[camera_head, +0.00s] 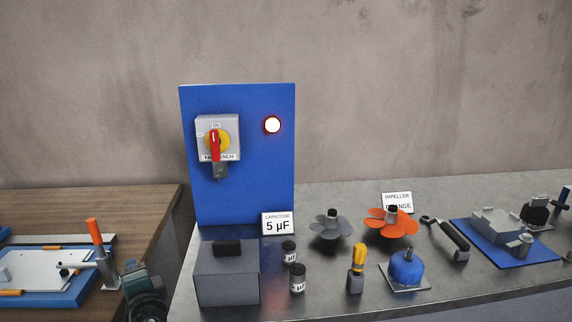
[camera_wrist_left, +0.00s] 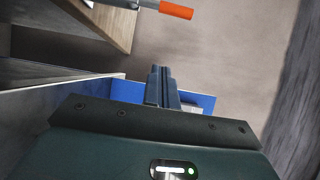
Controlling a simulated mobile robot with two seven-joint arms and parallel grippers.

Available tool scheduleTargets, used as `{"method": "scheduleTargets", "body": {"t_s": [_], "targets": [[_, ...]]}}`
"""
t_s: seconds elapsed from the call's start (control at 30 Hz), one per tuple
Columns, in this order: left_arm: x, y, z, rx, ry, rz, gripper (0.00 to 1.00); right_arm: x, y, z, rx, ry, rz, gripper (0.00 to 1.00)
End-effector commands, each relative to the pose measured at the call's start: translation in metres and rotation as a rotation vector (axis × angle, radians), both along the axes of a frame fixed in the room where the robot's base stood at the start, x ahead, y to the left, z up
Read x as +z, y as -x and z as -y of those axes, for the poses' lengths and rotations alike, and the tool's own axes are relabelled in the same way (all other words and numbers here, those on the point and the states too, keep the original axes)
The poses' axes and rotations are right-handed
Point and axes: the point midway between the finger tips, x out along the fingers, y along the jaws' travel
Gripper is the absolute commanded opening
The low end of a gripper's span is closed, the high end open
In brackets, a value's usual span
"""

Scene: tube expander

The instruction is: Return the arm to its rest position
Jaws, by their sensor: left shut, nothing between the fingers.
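My left gripper (camera_wrist_left: 162,88) shows in the left wrist view with its two dark fingers pressed together and nothing between them. In the head view, the dark green left wrist and gripper (camera_head: 142,288) are low at the left, beside the gap between the wooden bench and the grey bench. They stand just right of the orange-handled lever (camera_head: 96,237) and appear clear of it. The lever's orange grip also shows at the top of the left wrist view (camera_wrist_left: 176,11). My right gripper is in neither view.
The wooden bench (camera_head: 120,206) carries a blue tray (camera_head: 75,293). The grey bench (camera_head: 340,196) holds a blue switch panel (camera_head: 240,185) with a lit lamp, a grey box (camera_head: 228,275), capacitors, a grey impeller (camera_head: 331,226) and an orange impeller (camera_head: 391,223). Wall space above is free.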

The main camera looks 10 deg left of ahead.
Motion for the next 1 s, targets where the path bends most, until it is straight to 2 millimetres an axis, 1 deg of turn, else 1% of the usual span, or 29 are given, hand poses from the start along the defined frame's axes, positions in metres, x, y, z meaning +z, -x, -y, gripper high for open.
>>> {"method": "scheduleTargets", "body": {"t_s": [0.03,0.07,0.1,0.17,0.2,0.27,0.3,0.37,0.4,0.5,0.6,0.63,0.7,0.77,1.0], "targets": [[-0.023,0.005,0.011,-0.052,0.065,-0.016,0.0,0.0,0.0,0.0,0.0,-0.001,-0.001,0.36],[-0.038,0.009,0.02,-0.089,0.119,-0.023,0.0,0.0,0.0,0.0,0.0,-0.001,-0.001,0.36],[-0.059,0.016,0.034,-0.142,0.205,-0.033,0.0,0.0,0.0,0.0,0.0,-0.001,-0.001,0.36],[-0.093,0.032,0.059,-0.221,0.358,-0.05,0.0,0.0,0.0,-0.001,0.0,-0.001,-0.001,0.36],[-0.115,0.045,0.077,-0.268,0.474,-0.061,0.0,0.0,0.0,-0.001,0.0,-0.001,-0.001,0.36],[-0.144,0.068,0.104,-0.323,0.655,-0.077,0.0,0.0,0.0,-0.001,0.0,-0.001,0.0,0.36],[-0.161,0.085,0.123,-0.349,0.781,-0.087,0.0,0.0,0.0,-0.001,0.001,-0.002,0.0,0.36],[-0.181,0.112,0.148,-0.369,0.964,-0.1,0.0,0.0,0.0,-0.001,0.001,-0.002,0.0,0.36],[-0.191,0.129,0.163,-0.372,1.078,-0.106,0.0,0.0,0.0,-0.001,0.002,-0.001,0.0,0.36],[-0.207,0.168,0.195,-0.353,1.332,-0.115,0.0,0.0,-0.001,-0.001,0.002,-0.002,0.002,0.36],[-0.214,0.195,0.215,-0.32,1.507,-0.115,0.0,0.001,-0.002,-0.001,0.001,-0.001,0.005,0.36],[-0.215,0.2,0.219,-0.311,1.543,-0.115,0.0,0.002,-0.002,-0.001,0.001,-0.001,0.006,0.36],[-0.215,0.207,0.224,-0.297,1.596,-0.112,0.0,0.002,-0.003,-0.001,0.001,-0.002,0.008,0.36],[-0.216,0.21,0.227,-0.291,1.618,-0.11,0.0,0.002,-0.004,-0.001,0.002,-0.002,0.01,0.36],[-0.216,0.21,0.227,-0.29,1.619,-0.11,0.0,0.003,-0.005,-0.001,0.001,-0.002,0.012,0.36]]}}
